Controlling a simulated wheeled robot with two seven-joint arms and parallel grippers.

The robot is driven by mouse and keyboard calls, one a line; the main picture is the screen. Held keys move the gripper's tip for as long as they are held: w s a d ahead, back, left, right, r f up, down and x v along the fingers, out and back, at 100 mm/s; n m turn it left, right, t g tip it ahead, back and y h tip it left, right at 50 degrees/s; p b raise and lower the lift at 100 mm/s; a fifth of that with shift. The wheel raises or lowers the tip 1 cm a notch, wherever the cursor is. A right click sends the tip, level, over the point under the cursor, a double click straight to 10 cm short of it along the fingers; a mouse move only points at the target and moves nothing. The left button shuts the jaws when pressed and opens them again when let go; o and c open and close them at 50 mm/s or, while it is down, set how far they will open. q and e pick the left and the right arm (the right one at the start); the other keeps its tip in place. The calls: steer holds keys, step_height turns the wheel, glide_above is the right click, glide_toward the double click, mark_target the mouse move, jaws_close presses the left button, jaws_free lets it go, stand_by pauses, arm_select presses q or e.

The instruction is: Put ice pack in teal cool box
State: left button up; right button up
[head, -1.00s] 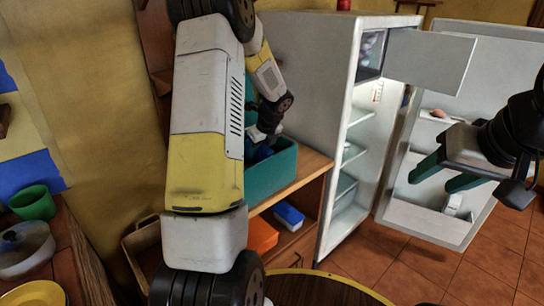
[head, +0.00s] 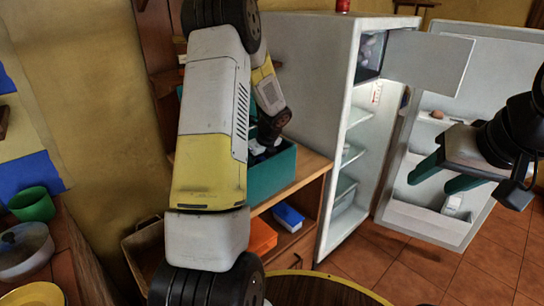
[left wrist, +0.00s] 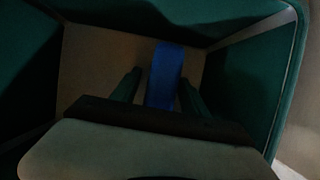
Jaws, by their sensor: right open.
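The teal cool box (head: 272,175) stands open on a wooden shelf unit in the head view, partly hidden by my left arm. Its dark walls (left wrist: 245,75) surround my left gripper in the left wrist view. The blue ice pack (left wrist: 165,72) shows as an upright strip between the two fingers of my left gripper (left wrist: 160,82), and it appears gripped inside the box. In the head view the left fingers and the pack are hidden behind the box rim. My right gripper (head: 440,180) is open and empty, in the air before the fridge door.
The white fridge (head: 310,100) stands right of the box with its doors open. A blue item (head: 288,216) and an orange bin (head: 262,236) sit on the lower shelf. A green cup (head: 33,204) and a pot (head: 25,250) stand on the left counter.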

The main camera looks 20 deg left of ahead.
arm_select(q)
steer(key=v, duration=1.2)
steer(key=shift+r, duration=0.25)
steer(key=s+d+r+n+t+h, duration=0.1)
steer(key=s+d+r+n+h, duration=0.1)
steer(key=s+d+r+n, duration=0.2)
steer(key=s+d+r+n+t+h, duration=0.1)
steer(key=s+r+n, duration=0.4)
steer(key=s+n, duration=0.6)
steer(key=s+d+r+n+t+h, duration=0.1)
steer(key=s+d+r+n+h, duration=0.2)
steer(key=s, duration=0.9)
steer(key=d+r+n, duration=0.1)
steer(key=d+n, duration=0.2)
steer(key=n, duration=0.2)
steer(key=shift+d+r+t, duration=0.35)
steer(key=shift+r+t, duration=0.05)
steer(key=c, duration=0.3)
arm_select(e)
steer(key=c, duration=0.3)
arm_select(q)
steer(key=shift+w+d, duration=0.1)
steer(key=shift+c, duration=0.3)
arm_select(e)
steer(key=shift+d, duration=0.15)
steer(key=shift+c, duration=0.3)
